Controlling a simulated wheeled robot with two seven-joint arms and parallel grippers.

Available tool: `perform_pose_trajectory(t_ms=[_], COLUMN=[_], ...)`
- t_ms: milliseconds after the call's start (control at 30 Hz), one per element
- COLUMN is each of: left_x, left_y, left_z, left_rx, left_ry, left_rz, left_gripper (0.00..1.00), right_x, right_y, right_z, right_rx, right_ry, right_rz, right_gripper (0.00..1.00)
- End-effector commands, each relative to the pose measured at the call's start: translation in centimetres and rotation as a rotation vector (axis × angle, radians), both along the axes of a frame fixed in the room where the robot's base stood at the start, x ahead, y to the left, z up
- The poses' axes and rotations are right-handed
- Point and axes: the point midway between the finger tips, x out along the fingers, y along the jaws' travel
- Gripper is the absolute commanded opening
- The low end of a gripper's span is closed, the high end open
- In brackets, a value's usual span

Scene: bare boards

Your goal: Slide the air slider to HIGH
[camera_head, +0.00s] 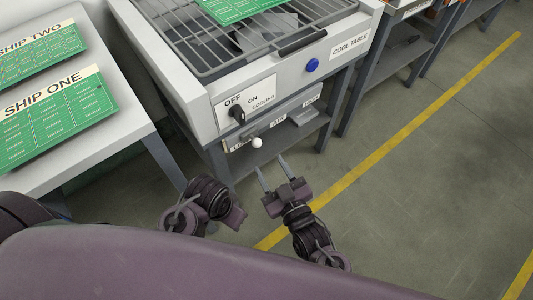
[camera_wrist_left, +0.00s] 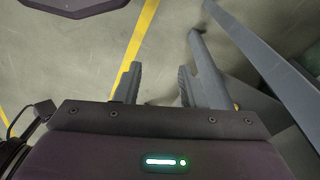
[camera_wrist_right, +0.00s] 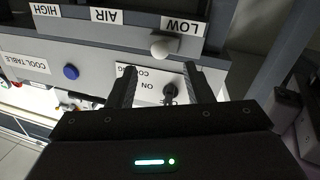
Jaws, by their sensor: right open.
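The air slider's white knob (camera_head: 257,142) sits at the left end of its strip below the cool table's front panel, beside the partly hidden LOW label. In the right wrist view, which is upside down, the knob (camera_wrist_right: 160,49) is next to the LOW label (camera_wrist_right: 183,26), with the HIGH label (camera_wrist_right: 45,10) at the far end. My right gripper (camera_head: 271,163) is open and empty, its fingertips just short of the knob. In its wrist view the knob appears beyond and between the fingertips. My left gripper (camera_wrist_left: 160,70) is open and empty, lower and farther left.
The OFF/ON/COOLING switch (camera_head: 237,114) is above the slider. A blue button (camera_head: 312,65) is right of it. A green board (camera_head: 240,8) lies on the rack. Two green ship boards (camera_head: 58,118) lie on the left table. The floor at right is clear.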

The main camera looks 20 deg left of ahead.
Motion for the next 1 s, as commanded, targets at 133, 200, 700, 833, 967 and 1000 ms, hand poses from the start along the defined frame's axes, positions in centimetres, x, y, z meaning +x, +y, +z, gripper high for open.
perform_pose_trajectory(t_ms=[133, 200, 700, 833, 967, 1000], left_x=[0.2, 0.3, 0.7, 0.7, 0.7, 0.7], left_y=[-0.3, -0.5, -1.4, -1.4, -1.4, -1.4], left_z=[-0.2, -0.3, -0.6, -0.6, -0.6, -0.6], left_rx=[-0.009, -0.014, -0.038, -0.037, -0.037, -0.038], left_ry=[-0.018, -0.028, -0.074, -0.074, -0.074, -0.074], left_rz=[-0.007, -0.011, -0.027, -0.028, -0.028, -0.027], left_gripper=[0.36, 0.36, 0.36, 0.36, 0.36, 0.36], right_x=[1.7, 2.6, 5.6, 5.6, 5.6, 5.6], right_y=[1.4, 2.2, 4.8, 4.8, 4.8, 4.8], right_z=[0.2, 0.1, 0.1, 0.1, 0.1, 0.1], right_rx=[0.003, 0.002, -0.001, -0.001, -0.001, -0.001], right_ry=[-0.004, -0.002, 0.001, 0.001, 0.001, 0.001], right_rz=[0.0, 0.0, 0.0, 0.0, 0.0, 0.0], right_gripper=[0.46, 0.46, 0.46, 0.46, 0.29, 0.24])
